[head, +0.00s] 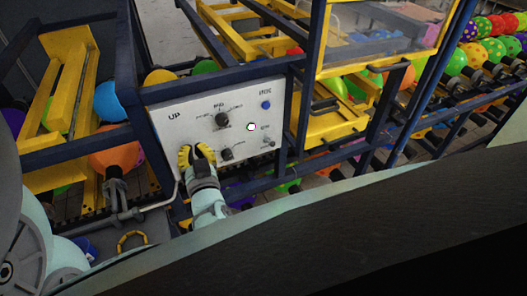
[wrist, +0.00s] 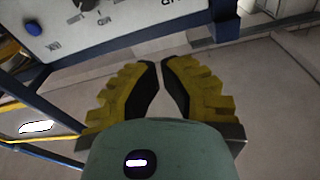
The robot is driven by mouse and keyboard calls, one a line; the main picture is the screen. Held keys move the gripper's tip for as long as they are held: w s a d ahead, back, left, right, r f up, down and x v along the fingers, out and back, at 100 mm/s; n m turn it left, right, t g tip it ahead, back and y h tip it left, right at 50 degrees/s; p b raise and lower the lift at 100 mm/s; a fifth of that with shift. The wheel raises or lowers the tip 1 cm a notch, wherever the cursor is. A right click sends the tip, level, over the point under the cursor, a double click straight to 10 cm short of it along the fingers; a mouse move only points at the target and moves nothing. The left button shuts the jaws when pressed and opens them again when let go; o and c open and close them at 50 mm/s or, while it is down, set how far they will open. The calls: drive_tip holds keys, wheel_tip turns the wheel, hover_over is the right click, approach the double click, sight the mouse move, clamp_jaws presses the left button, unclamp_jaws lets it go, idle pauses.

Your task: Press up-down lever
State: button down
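The white control panel (head: 240,112) has an "UP" label at its upper left. The up-down lever cannot be made out; my gripper covers the panel's lower left, below that label. My gripper (head: 197,150) has yellow ridged fingers and is in front of this part of the panel; I cannot tell whether it touches. In the wrist view the fingertips of my gripper (wrist: 159,63) come almost together, with only a thin gap and nothing held between them. The panel (wrist: 125,14) shows there at the upper left, upside down.
The panel also carries a black dial (head: 222,121), a lower black knob (head: 226,154), a blue button (head: 265,104), and a lit button (head: 250,127). A dark blue frame (head: 215,77) surrounds the panel. A pipe (head: 140,211) runs at lower left.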

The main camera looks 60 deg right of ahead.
sight(193, 158)
drive_tip(key=shift+w+d+f+b, duration=0.35)
drive_tip(key=shift+w+f+b, duration=0.15)
drive_tip(key=shift+w, duration=0.2)
drive_tip(key=shift+w+d+f+b, duration=0.4)
drive_tip(key=shift+w+f, duration=0.25)
drive_tip(key=shift+w, duration=0.1)
drive_tip(key=shift+w+d+f+b, duration=0.35)
drive_tip(key=shift+w+f+b, duration=0.15)
drive_tip(key=shift+w, duration=0.2)
drive_tip(key=shift+f, duration=0.1)
drive_tip(key=shift+s+a+f+b, duration=0.1)
drive_tip(key=shift+f+b, duration=0.25)
drive_tip(key=shift+b, duration=0.4)
drive_tip(key=shift+f+b, duration=0.1)
drive_tip(key=shift+b, duration=0.4)
drive_tip(key=shift+s+a+b, duration=0.1)
drive_tip(key=shift+b, duration=0.2)
